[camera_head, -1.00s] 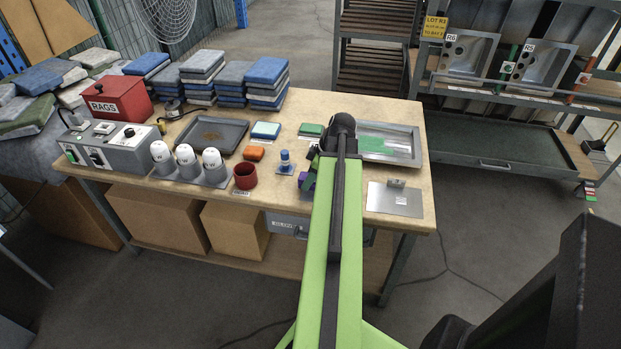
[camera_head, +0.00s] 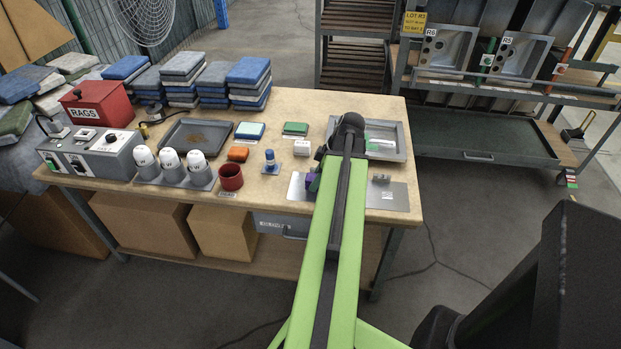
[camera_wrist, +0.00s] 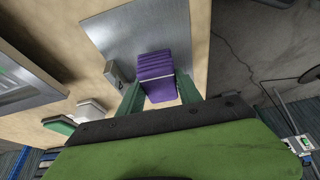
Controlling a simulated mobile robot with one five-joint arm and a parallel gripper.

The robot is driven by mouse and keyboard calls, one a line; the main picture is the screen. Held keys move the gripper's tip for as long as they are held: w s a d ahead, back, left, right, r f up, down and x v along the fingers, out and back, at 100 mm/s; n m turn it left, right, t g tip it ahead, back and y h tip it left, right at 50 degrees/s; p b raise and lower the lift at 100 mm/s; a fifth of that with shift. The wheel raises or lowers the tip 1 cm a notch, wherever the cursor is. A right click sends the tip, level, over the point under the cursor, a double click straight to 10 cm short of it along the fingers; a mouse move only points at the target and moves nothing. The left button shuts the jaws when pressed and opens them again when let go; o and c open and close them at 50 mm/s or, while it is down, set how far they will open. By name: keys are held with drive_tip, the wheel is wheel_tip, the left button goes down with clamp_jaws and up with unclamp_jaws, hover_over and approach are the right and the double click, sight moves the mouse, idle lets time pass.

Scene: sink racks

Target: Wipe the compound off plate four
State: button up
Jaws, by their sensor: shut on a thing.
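My gripper (camera_wrist: 159,92) is shut on a purple ribbed block (camera_wrist: 156,68), with a green finger on each side of it. The plate (camera_head: 398,198) lies near the table's front right, partly hidden by my arm. A small grey block (camera_head: 381,178) stands on it and also shows in the wrist view (camera_wrist: 114,74). I see no number and no clear compound on the plate.
A metal tray (camera_head: 401,157) with some green inside lies behind the plate. A rack (camera_head: 480,95) stands beyond the table.

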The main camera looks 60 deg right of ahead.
sight(307, 177)
drive_tip(key=shift+s+d, duration=0.4)
drive_tip(key=shift+s, duration=0.45)
drive_tip(key=shift+s+d, duration=0.4)
drive_tip(key=shift+s, duration=0.45)
drive_tip(key=shift+f, duration=0.15)
drive_tip(key=shift+a, duration=0.1)
drive_tip(key=shift+w+a, duration=0.35)
drive_tip(key=shift+w, duration=0.45)
drive_tip(key=shift+w+a, duration=0.3)
drive_tip(key=shift+w, duration=0.5)
drive_tip(key=shift+w+a, duration=0.4)
drive_tip(key=shift+w, duration=0.45)
drive_tip(key=shift+w+a, duration=0.4)
drive_tip(key=shift+w, duration=0.45)
drive_tip(key=shift+w+a, duration=0.35)
drive_tip(key=shift+w, duration=0.5)
drive_tip(key=shift+w+a, duration=0.35)
drive_tip(key=shift+w, duration=0.5)
wheel_tip(307, 177, up, 6)
drive_tip(key=p, duration=0.6)
